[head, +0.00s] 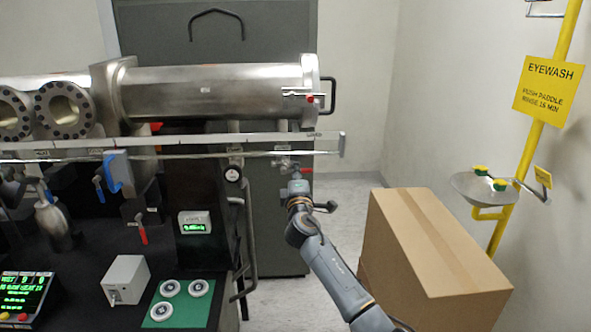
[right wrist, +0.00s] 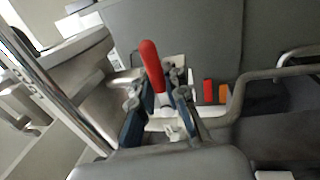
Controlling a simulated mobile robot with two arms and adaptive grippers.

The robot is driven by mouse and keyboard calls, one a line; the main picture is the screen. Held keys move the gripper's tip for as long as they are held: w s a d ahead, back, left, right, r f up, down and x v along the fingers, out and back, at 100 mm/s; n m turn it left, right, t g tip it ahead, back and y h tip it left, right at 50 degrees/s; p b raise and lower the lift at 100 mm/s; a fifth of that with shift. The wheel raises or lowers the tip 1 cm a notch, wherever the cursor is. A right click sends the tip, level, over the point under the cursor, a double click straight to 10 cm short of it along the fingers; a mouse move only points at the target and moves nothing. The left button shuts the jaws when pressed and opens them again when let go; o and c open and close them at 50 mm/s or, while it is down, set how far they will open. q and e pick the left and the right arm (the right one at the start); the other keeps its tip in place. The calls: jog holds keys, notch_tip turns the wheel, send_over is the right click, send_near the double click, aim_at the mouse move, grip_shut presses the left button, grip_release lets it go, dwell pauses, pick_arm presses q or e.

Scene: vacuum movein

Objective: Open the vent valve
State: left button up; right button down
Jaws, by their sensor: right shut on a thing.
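The vent valve appears to be the small valve with a red lever handle (head: 306,170) under the right end of the long rail. In the right wrist view the red handle (right wrist: 151,66) stands up between the two fingers of my right gripper (right wrist: 158,98), and its base is partly hidden by them. My right gripper (head: 298,183) reaches up to the valve from below in the head view. It is shut on the handle. The valve's label is too small to read. My left gripper does not show.
A large cardboard box (head: 430,250) stands right of my right arm. A yellow eyewash post (head: 530,150) with a basin (head: 480,190) is at the right wall. A steel chamber (head: 210,90) lies above the rail (head: 200,140). A bent metal handle (head: 248,235) stands left of the gripper.

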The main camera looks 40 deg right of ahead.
jog(key=shift+f+n, duration=0.15)
jog(key=shift+n, duration=0.35)
jog(key=c, duration=1.4)
grip_release()
jog(key=shift+s+a+r, duration=0.1)
jog(key=shift+r, duration=0.2)
jog(key=shift+s+a+f, duration=0.15)
jog(key=v, duration=1.1)
jog(key=shift+s+a, duration=0.1)
jog(key=shift+s, duration=0.2)
